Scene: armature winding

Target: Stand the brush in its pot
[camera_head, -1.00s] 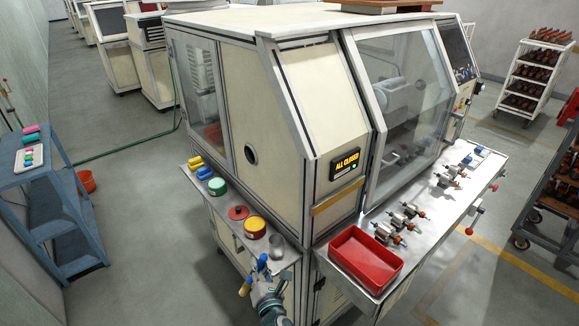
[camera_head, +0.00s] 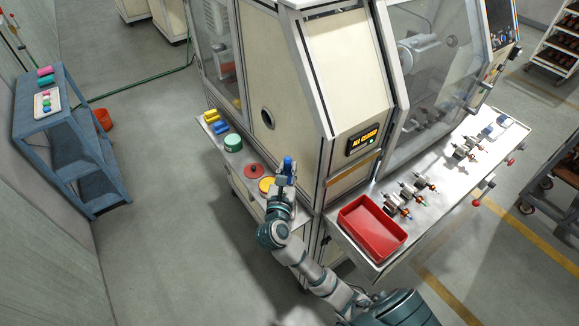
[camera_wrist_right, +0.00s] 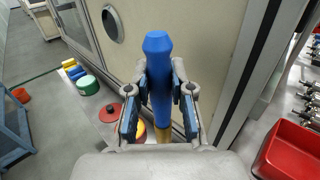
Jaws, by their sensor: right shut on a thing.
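The brush has a blue handle (camera_head: 288,165), which also fills the middle of the right wrist view (camera_wrist_right: 158,75). My right gripper (camera_head: 284,182) is shut on the handle, with one finger on each side. The brush stands roughly upright, and a yellowish lower part (camera_wrist_right: 163,134) shows between the fingers. My gripper is over the near end of the left side shelf, right of the yellow tin. The small grey pot is hidden behind my gripper and arm, so I cannot tell whether the brush tip is in it. My left gripper is out of view.
The shelf (camera_head: 240,162) also holds a yellow tin (camera_head: 266,186), a red lid (camera_head: 253,170), a green tin (camera_head: 233,142) and yellow and blue pieces. The machine wall (camera_head: 295,110) rises close beside my gripper. A red tray (camera_head: 372,228) lies on the right ledge.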

